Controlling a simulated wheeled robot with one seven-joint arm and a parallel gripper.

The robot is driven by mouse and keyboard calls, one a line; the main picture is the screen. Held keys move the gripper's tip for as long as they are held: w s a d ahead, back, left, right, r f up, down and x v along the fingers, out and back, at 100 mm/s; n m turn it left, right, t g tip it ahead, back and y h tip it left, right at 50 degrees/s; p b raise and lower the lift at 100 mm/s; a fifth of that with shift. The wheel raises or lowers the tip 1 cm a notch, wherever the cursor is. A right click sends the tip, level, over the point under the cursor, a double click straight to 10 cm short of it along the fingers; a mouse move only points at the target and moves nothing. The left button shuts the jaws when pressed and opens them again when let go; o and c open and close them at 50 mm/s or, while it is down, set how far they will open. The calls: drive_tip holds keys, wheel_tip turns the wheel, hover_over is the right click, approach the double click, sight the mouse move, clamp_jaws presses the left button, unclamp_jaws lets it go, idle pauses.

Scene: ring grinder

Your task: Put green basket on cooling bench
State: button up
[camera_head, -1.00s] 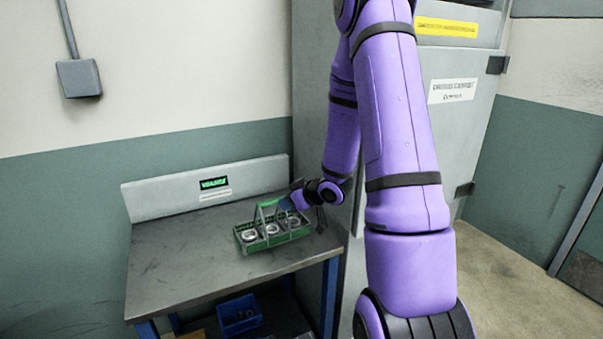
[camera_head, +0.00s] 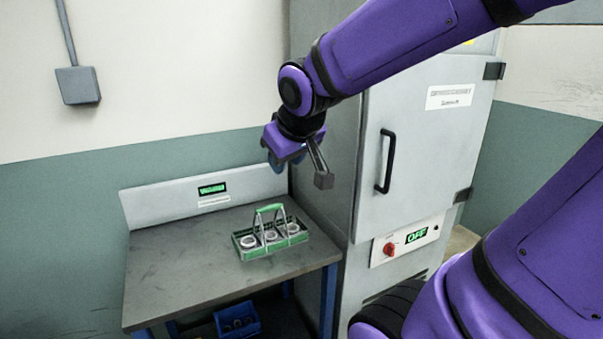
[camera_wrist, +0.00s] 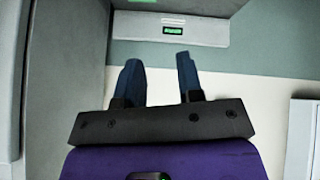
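The green basket (camera_head: 271,239) stands upright on the bench (camera_head: 180,270), near its right side. It holds several metal rings and has a raised green handle. The bench has a grey metal top and a backboard with a small lit green display (camera_head: 212,189). My gripper (camera_head: 300,178) is in the air above and behind the basket, clear of it. In the wrist view my gripper (camera_wrist: 160,75) shows two blue fingers apart with nothing between them.
A tall grey cabinet stands right of the bench, with a black door handle (camera_head: 387,161), a red knob (camera_head: 389,249) and a display reading OFF (camera_head: 416,236). A blue bin (camera_head: 238,320) sits below the bench. The left part of the bench top is clear.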

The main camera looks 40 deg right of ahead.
drive_tip(key=s+a+r+g+y, duration=0.1)
drive_tip(key=s+a+r+y, duration=0.1)
drive_tip(key=s+a, duration=0.4)
drive_tip(key=s, duration=0.5)
drive_tip(key=shift+r+g, duration=0.15)
drive_tip(key=shift+g, duration=0.15)
drive_tip(key=shift+a, duration=0.2)
